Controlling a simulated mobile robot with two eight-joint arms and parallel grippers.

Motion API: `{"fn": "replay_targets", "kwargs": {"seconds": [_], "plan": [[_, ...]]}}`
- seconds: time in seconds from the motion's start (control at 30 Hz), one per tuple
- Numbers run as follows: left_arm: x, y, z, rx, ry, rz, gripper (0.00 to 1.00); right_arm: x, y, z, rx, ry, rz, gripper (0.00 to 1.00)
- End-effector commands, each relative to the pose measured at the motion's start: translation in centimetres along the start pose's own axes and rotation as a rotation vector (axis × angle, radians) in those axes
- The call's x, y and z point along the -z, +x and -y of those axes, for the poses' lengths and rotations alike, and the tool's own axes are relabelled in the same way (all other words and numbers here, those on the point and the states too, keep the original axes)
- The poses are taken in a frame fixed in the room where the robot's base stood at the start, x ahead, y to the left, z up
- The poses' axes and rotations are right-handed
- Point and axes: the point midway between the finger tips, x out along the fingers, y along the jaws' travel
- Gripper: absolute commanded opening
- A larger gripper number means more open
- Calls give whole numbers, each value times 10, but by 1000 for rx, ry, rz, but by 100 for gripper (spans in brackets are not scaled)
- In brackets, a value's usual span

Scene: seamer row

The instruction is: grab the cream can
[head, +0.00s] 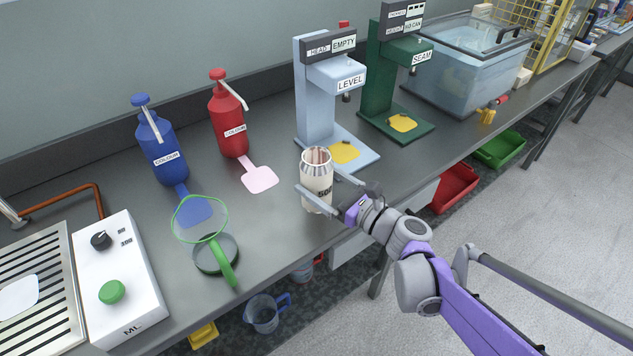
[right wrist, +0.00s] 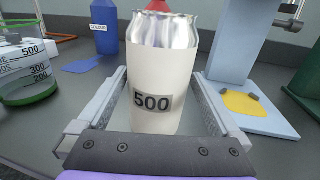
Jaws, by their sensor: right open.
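The cream can (head: 316,184) stands upright near the front edge of the bench, with a silver, open-looking top and a label reading 500. In the right wrist view the can (right wrist: 155,75) fills the middle, between the two fingers. My right gripper (head: 322,198) is open around the can, one finger on each side. In the right wrist view a gap shows between the can and the right finger; whether the left finger touches it is hard to tell. The can's base is hidden by the gripper's body in the right wrist view. My left gripper is not in view.
Left of the can is a clear jug (head: 205,235) with a green handle. Behind stand a red bottle (head: 228,122), a blue bottle (head: 160,150), a light blue LEVEL machine (head: 314,90) and a green SEAM machine (head: 378,80). The bench front edge is close to my gripper.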

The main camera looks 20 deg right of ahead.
Motion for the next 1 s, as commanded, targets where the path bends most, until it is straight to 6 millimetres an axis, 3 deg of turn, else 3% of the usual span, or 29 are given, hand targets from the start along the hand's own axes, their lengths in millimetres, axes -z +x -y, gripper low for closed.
{"fn": "replay_targets", "kwargs": {"seconds": [0.2,0.53,0.9,1.0], "plan": [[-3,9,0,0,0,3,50,0,32,-2,-3,-1,-1,100],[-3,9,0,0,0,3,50,-1,38,-2,-1,-1,0,98],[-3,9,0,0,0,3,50,-1,38,-2,-1,-2,-1,32],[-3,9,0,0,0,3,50,-1,38,-2,-1,-2,-1,18]]}}
